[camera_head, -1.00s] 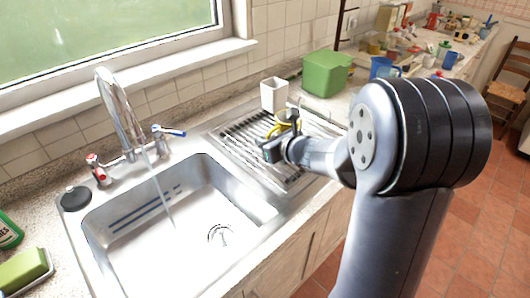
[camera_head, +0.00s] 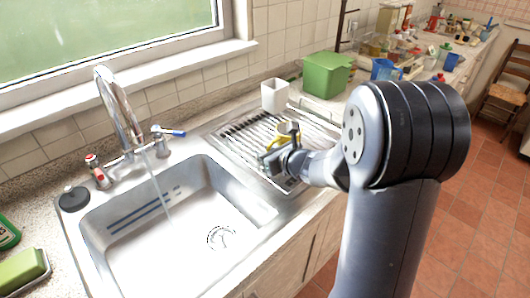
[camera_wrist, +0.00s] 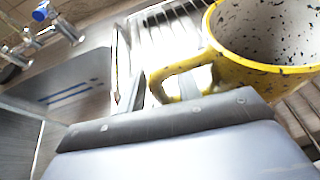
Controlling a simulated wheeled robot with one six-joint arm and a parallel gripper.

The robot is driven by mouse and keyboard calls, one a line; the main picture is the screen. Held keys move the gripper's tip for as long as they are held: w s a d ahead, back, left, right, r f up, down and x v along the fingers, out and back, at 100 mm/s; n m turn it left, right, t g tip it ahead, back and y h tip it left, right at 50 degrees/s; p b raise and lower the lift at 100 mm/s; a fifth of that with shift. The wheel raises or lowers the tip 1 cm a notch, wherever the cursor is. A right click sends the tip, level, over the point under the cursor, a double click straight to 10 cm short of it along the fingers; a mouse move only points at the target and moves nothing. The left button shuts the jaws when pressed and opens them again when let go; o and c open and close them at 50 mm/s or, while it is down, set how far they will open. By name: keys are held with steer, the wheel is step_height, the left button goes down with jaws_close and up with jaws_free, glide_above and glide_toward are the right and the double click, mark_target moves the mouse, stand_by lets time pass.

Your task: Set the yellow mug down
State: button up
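The yellow mug (camera_head: 283,137) is at the drying rack (camera_head: 243,137) on the right of the sink, in front of the white cup. In the wrist view the mug (camera_wrist: 222,62) fills the upper right, with its dark-speckled pale inside showing. Its handle reaches down between the two fingers of my gripper (camera_wrist: 160,90). One finger is left of the handle and the other shows at the handle's opening. The fingers look apart, with small gaps to the handle. In the head view my gripper (camera_head: 277,160) is low over the rack. The mug's underside is hidden.
A white cup (camera_head: 274,95) stands behind the mug, with a green box (camera_head: 327,74) and a blue container (camera_head: 384,69) to the right. The sink (camera_head: 170,225) lies left, its tap (camera_head: 118,108) running. The rack's left part is clear.

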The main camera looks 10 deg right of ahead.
steer(key=shift+r, duration=0.15)
steer(key=shift+s+r, duration=0.1)
steer(key=shift+r, duration=0.05)
steer(key=p+v, duration=0.1)
steer(key=v, duration=1)
steer(key=shift+s+d, duration=0.3)
steer(key=shift+c, duration=0.3)
stand_by(0.6)
